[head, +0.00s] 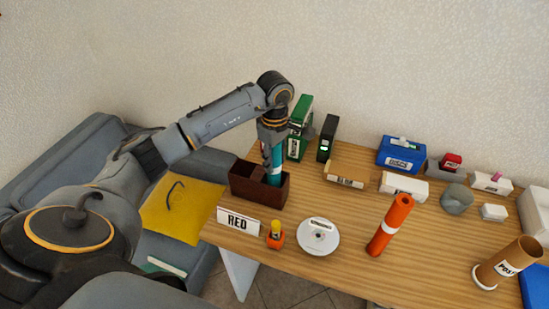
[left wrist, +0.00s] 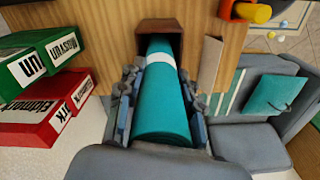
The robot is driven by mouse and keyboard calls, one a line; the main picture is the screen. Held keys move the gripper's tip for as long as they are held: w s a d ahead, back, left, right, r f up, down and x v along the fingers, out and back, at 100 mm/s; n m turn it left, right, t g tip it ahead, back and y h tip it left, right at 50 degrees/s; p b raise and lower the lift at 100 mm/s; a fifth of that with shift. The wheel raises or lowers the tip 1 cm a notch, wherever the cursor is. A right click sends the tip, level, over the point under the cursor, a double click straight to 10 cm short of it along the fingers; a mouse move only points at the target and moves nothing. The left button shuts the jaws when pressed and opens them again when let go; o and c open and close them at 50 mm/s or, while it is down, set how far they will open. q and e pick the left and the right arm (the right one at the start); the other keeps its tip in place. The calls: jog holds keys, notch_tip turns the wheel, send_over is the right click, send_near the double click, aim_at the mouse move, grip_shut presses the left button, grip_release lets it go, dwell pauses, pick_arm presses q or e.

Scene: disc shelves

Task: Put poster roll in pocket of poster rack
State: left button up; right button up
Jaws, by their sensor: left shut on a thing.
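A teal poster roll (head: 275,172) with a white band is held upright in my left gripper (head: 271,150). The left wrist view also shows the roll (left wrist: 164,100) between both fingers of the gripper (left wrist: 160,85). A dark brown poster rack (head: 246,188) with open pockets stands at the table's left end. The roll's lower end is at the right pocket of the rack, and the rack's walls (left wrist: 160,26) surround it in the left wrist view. Its bottom is hidden, so I cannot tell how deep it sits. My right gripper is out of view.
An orange roll (head: 388,228) stands farther right, and a brown tube (head: 520,256) near the right edge. Green (head: 302,115) and black (head: 327,135) boxes stand behind the rack.

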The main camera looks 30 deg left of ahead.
pick_arm(q)
jog(key=shift+f, duration=0.2)
jog(key=o, duration=1.1)
jog(key=shift+r, duration=0.1)
jog(key=shift+r, duration=0.25)
notch_tip(320, 180, up, 11)
jog(key=b, duration=0.3)
jog(key=shift+w+f, duration=0.1)
jog(key=shift+f, duration=0.1)
jog(key=shift+r, duration=0.6)
